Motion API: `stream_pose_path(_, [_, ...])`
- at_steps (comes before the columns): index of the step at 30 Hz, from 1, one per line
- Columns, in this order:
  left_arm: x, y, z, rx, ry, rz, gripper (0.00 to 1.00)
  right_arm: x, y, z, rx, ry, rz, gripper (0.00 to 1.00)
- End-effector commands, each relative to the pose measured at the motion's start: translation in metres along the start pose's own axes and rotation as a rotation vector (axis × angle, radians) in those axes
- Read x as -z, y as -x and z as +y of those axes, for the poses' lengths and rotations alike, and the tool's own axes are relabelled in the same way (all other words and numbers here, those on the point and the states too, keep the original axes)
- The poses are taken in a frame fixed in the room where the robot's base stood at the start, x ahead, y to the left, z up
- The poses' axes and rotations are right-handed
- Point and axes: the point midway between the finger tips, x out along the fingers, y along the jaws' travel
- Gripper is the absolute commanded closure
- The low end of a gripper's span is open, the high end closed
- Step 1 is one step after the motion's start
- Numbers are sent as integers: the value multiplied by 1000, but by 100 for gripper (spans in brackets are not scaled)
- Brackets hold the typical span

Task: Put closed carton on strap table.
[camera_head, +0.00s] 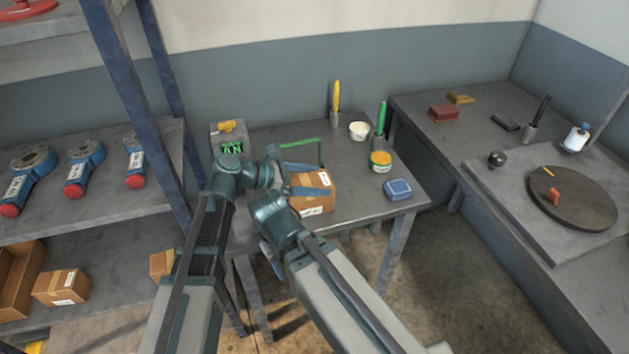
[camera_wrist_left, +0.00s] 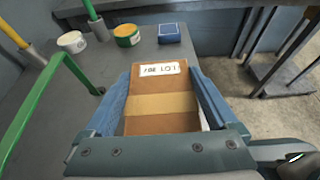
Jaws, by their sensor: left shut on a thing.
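The closed carton (camera_head: 317,203) is a brown box with a tape band and a white label. My left gripper (camera_head: 315,181) is shut on it, with a blue finger along each side. In the left wrist view the carton (camera_wrist_left: 160,100) sits between both fingers, its label at the far end. It is at the front part of the grey table (camera_head: 345,160) in the middle; I cannot tell whether its underside touches the top. My right gripper (camera_head: 270,258) is low in front of this table, mostly hidden by its arm, its opening unclear.
A blue box (camera_head: 397,189), yellow tub (camera_head: 381,162), white tub (camera_head: 359,130) and holders lie beyond and right. Left is a shelf (camera_head: 110,172) with valves and cartons; right is a bench with a turntable (camera_head: 590,207).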

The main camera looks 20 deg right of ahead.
Motion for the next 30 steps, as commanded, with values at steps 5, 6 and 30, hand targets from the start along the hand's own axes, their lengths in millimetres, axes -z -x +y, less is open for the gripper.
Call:
stream_pose_path(5, [1,0,0,0,0,0,0,0,-1,0,0,0,0,50])
stream_pose_path(6, [1,0,0,0,0,0,0,0,-1,0,0,0,0,50])
stream_pose_path(30, [-2,76,0,-1,0,0,0,-2,31,3,0,0,0,50])
